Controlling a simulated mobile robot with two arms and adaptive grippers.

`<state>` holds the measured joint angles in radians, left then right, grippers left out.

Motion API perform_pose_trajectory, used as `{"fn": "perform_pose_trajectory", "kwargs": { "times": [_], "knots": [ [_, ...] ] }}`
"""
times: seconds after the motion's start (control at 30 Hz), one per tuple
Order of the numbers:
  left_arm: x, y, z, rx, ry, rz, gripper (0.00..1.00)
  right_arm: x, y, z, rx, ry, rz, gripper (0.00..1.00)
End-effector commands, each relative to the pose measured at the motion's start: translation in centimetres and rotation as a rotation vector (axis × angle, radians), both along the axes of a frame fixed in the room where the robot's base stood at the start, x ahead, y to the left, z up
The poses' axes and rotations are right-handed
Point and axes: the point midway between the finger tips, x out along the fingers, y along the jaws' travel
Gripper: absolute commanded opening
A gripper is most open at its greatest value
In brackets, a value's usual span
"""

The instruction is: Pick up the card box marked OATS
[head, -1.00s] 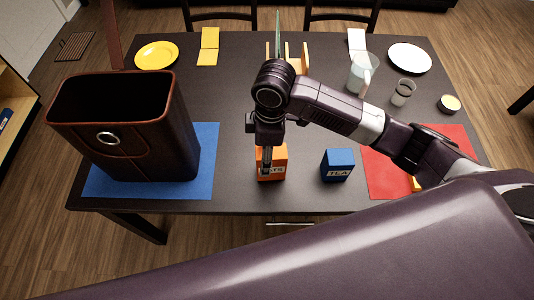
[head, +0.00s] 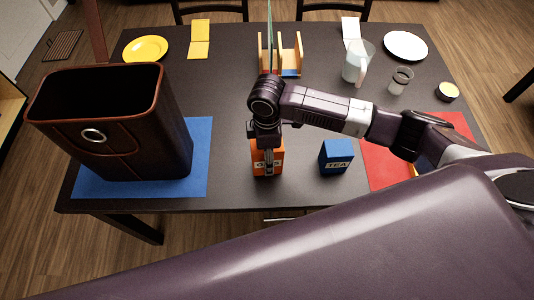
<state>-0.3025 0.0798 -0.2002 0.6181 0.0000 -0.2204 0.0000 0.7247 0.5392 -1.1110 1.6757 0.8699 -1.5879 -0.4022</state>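The orange card box (head: 258,170) stands near the table's front edge, in the middle. Its white label is mostly covered by my gripper, so the word cannot be read in full. My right gripper (head: 269,166) points down over the box, with a finger in front of its front face. The far side of the box and any other finger are hidden, so I cannot tell whether it grips. My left gripper is not in view.
A blue box marked TEA (head: 337,157) stands just right of the orange one. A large brown bin (head: 110,130) stands on a blue mat (head: 200,150) at left. A jug (head: 355,62), a glass (head: 400,82) and a wooden rack (head: 290,60) stand further back.

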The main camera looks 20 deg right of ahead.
Motion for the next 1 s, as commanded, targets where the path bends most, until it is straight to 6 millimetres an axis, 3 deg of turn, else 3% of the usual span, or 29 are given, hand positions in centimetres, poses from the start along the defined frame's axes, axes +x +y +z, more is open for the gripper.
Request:
{"fn": "perform_pose_trajectory", "kwargs": {
  "times": [0.3, 0.7, 1.0],
  "knots": [
    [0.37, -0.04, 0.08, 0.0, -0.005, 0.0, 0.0, -0.06, 0.01, -0.78, 0.0, 0.0, 0.002, 0.6],
    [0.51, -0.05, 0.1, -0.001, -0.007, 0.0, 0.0, -0.04, 0.02, -0.73, 0.0, 0.0, 0.002, 0.16],
    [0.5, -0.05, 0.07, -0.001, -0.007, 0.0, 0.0, 0.0, 0.02, -0.51, 0.0, -0.001, 0.001, 0.15]
  ]
}}
